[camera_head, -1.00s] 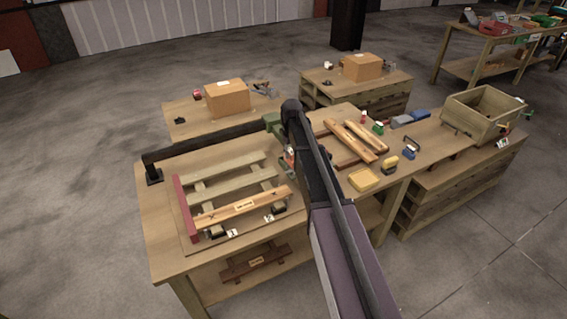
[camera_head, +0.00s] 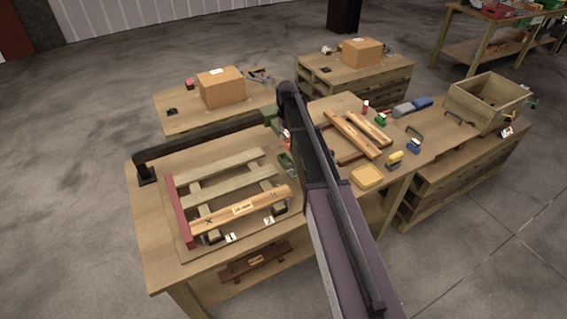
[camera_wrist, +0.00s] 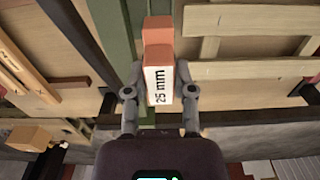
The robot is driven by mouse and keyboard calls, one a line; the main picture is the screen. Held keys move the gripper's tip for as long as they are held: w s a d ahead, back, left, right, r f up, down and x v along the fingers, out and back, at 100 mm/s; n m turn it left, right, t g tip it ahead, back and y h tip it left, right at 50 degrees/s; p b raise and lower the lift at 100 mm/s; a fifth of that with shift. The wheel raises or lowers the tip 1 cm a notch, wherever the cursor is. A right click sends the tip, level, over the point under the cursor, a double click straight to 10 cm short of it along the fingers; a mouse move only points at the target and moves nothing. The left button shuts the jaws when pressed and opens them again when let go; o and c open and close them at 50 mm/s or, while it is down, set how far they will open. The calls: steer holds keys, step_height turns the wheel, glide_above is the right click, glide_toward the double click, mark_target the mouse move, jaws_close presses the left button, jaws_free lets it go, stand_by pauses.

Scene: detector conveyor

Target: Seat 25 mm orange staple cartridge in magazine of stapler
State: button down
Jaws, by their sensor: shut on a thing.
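In the wrist view, my gripper (camera_wrist: 159,82) is shut on the orange staple cartridge (camera_wrist: 158,24), one finger on each side. A white label reading "25 mm" faces the camera. A long green bar (camera_wrist: 116,32), perhaps part of the stapler, runs behind and left of the cartridge. I cannot tell whether the cartridge touches it, and no magazine opening can be made out. In the head view, a green part (camera_head: 271,117) sits at the end of a black bar (camera_head: 205,141) on the main bench.
A pallet frame (camera_head: 226,192) with a red end board lies left of my arm on the bench (camera_head: 150,235). A wooden crate (camera_head: 490,101) stands farther right. Cardboard boxes stand on tables behind.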

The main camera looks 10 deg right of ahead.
mark_target(286, 147)
steer(key=shift+f, duration=0.1)
step_height(286, 147, down, 6)
steer(key=b, duration=0.6)
steer(key=shift+a, duration=0.1)
stand_by(0.5)
steer(key=shift+f+b, duration=1.9)
steer(key=shift+b, duration=0.1)
steer(key=shift+f, duration=0.1)
steer(key=shift+c, duration=2.2)
jaws_free()
steer(key=shift+r, duration=0.2)
step_height(286, 147, up, 12)
steer(key=p, duration=1.2)
